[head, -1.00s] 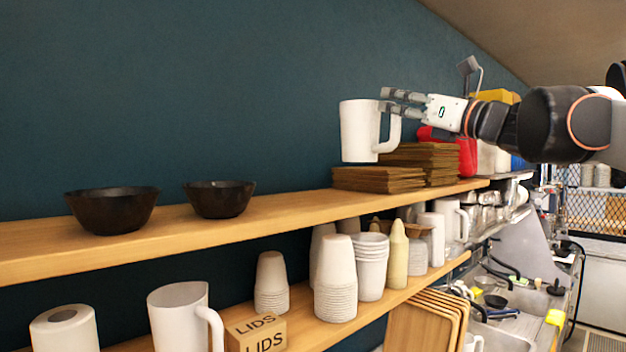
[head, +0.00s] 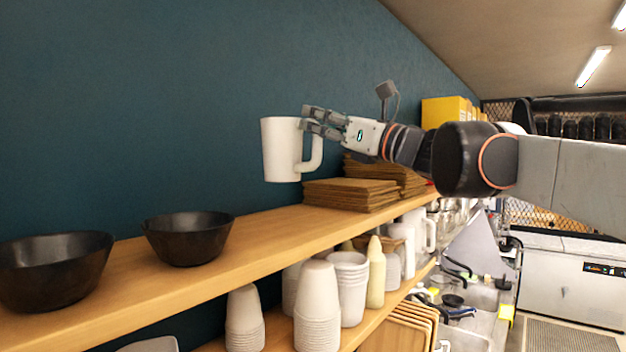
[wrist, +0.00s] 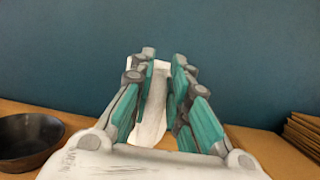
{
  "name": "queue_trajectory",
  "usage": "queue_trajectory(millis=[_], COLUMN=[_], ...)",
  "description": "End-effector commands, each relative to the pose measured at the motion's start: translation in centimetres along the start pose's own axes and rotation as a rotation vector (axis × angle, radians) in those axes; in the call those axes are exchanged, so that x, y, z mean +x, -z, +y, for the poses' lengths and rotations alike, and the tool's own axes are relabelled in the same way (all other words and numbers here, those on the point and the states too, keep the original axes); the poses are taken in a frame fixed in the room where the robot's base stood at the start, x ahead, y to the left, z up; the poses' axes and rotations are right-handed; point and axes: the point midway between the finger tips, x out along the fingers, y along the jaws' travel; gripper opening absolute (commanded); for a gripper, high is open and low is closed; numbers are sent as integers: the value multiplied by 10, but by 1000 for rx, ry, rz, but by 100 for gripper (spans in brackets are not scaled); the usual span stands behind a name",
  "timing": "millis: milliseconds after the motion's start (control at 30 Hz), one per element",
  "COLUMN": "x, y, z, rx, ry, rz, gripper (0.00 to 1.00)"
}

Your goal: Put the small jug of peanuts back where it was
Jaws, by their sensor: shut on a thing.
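A white jug (head: 281,152) with a handle on its right side is held upright above the upper wooden shelf (head: 262,238). My gripper (head: 306,122) is shut on the jug at its upper right, near the rim and handle. In the wrist view my gripper's fingers (wrist: 163,92) are on both sides of the white jug (wrist: 152,112), which they partly hide. The jug's contents cannot be seen.
Two black bowls, the nearer (head: 52,268) and the farther (head: 188,237), stand on the upper shelf at left. A stack of brown cardboard (head: 350,193) lies right of the jug. Bare shelf lies between. Cups (head: 317,305) stand on the lower shelf.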

Motion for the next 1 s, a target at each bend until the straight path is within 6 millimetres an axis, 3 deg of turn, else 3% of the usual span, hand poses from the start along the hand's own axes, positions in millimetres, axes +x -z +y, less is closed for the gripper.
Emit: queue_trajectory(millis=[300, 767, 1000], x=[-18, -30, -32], y=[60, 104, 108], z=[1, 1, 1], rx=[0, 0, 0], ry=[0, 0, 0], rz=[0, 0, 0], gripper=[0, 0, 0])
